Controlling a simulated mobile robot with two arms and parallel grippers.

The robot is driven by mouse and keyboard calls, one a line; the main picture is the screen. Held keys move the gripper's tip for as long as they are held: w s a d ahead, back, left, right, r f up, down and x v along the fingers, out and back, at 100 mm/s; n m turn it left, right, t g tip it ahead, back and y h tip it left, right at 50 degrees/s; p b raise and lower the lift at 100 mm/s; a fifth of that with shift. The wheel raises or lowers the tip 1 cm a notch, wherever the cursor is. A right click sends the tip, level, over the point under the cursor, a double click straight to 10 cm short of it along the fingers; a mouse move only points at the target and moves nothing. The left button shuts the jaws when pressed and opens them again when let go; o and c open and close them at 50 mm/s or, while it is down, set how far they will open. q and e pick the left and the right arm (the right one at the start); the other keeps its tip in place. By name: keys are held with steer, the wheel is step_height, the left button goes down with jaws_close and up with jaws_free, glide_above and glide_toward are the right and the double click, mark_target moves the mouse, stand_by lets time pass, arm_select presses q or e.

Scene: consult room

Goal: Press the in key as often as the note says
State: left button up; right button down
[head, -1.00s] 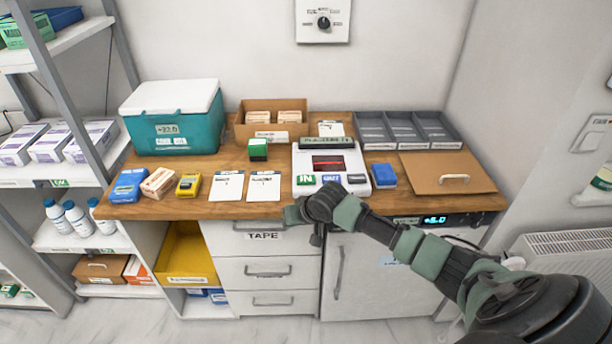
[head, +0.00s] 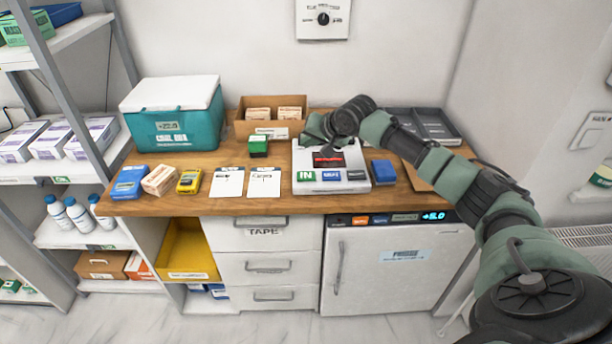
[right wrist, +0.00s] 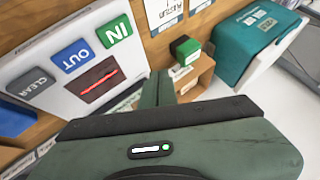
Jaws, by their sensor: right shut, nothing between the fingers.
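A white counter device (head: 304,165) stands on the wooden counter. Its green IN key (head: 306,176) is at the left of its front row, beside a blue OUT key (head: 330,175) and a grey CLEAR key (head: 355,175). The IN key also shows in the right wrist view (right wrist: 117,31). A dark window (head: 328,159) shows a red line. My right gripper (head: 315,130) is shut and empty above the device's back edge, apart from the IN key, hiding the top display. Two white note cards (head: 228,182) (head: 264,182) lie left of the device; their writing is too small to read. My left gripper is out of view.
A green stamp-like block (head: 258,146) stands left of the device, before a cardboard box (head: 268,129). A blue box (head: 383,172) is close on the right. A teal cool box (head: 175,120) is at the back left. Grey trays (head: 435,125) lie behind my arm.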

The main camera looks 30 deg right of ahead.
steer(key=shift+f, duration=0.1)
steer(key=b, duration=0.8)
glide_above(303, 173)
steer(key=s, duration=0.3)
steer(key=f, duration=0.6)
steer(key=shift+w+d+f, duration=0.15)
steer(key=shift+w+f, duration=0.1)
steer(key=shift+f, duration=1.05)
steer(key=shift+f, duration=0.1)
steer(key=shift+f+p, duration=0.3)
steer(key=shift+f, duration=0.6)
stand_by(0.6)
